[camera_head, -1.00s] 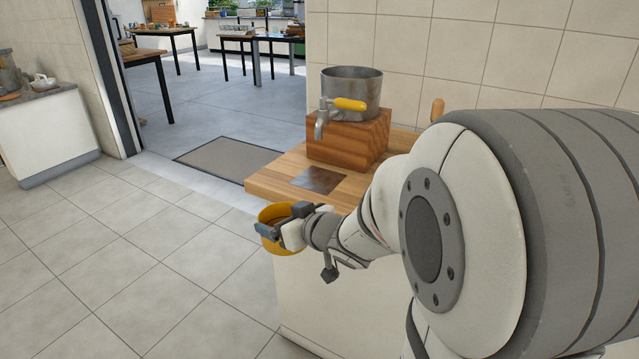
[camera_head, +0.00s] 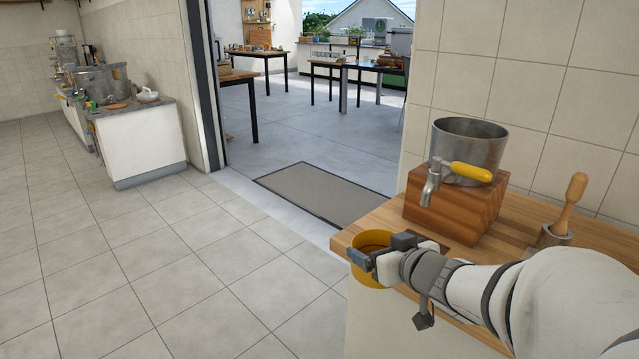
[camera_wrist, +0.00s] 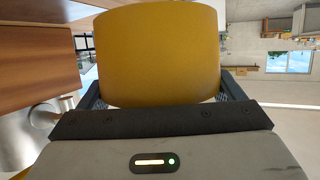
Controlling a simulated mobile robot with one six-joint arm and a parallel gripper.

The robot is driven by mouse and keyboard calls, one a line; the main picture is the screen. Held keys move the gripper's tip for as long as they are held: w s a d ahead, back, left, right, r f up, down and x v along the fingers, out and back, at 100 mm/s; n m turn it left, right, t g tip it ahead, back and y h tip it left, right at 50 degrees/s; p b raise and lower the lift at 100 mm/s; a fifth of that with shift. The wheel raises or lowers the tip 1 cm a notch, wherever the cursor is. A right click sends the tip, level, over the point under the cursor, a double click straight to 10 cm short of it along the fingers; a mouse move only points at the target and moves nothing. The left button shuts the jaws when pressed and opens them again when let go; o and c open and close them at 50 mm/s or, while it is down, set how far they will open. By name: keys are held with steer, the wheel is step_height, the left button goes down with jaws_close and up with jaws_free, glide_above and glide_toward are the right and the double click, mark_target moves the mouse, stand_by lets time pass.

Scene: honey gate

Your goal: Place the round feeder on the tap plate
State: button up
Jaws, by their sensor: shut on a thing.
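The round feeder (camera_head: 368,278) is a yellow, open-topped cylinder. My gripper (camera_head: 381,250) is shut on it and holds it upright in the head view, in front of the wooden counter's left end. In the wrist view the feeder (camera_wrist: 158,52) fills the space between the fingers. The tap plate (camera_head: 436,241) is a dark patch on the counter below the tap, mostly hidden behind my gripper. The feeder appears left of the plate and nearer to me; its exact height above the counter cannot be told.
A metal pot (camera_head: 468,146) with a yellow-handled tap (camera_head: 434,186) stands on a wooden block (camera_head: 455,211). A wooden-handled tool stands in a grey holder (camera_head: 553,236) to the right. A doormat (camera_head: 318,192) lies at the doorway. The floor to the left is clear.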

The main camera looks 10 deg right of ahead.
mark_target(388, 233)
steer(key=w+d+p, duration=0.1)
steer(key=p, duration=0.1)
steer(key=w+d+p, duration=0.1)
steer(key=d+p, duration=0.1)
steer(key=p, duration=0.1)
steer(key=shift+w+d+r+p, duration=0.15)
steer(key=shift+w+r+p, duration=0.1)
steer(key=shift+r+p, duration=0.15)
steer(key=w+d, duration=0.2)
steer(key=d, duration=0.1)
steer(key=w+d, duration=0.2)
steer(key=d, duration=0.1)
steer(key=w+d+b, duration=0.1)
steer(key=w+d, duration=0.2)
steer(key=shift+d+f, duration=0.1)
steer(key=shift+f, duration=0.3)
steer(key=shift+w+d+f+b, duration=0.1)
steer(key=shift+f+b, duration=0.3)
steer(key=shift+f, duration=0.5)
steer(key=shift+w+d+f+b, duration=0.1)
steer(key=shift+f+b, duration=0.25)
steer(key=shift+f, duration=0.5)
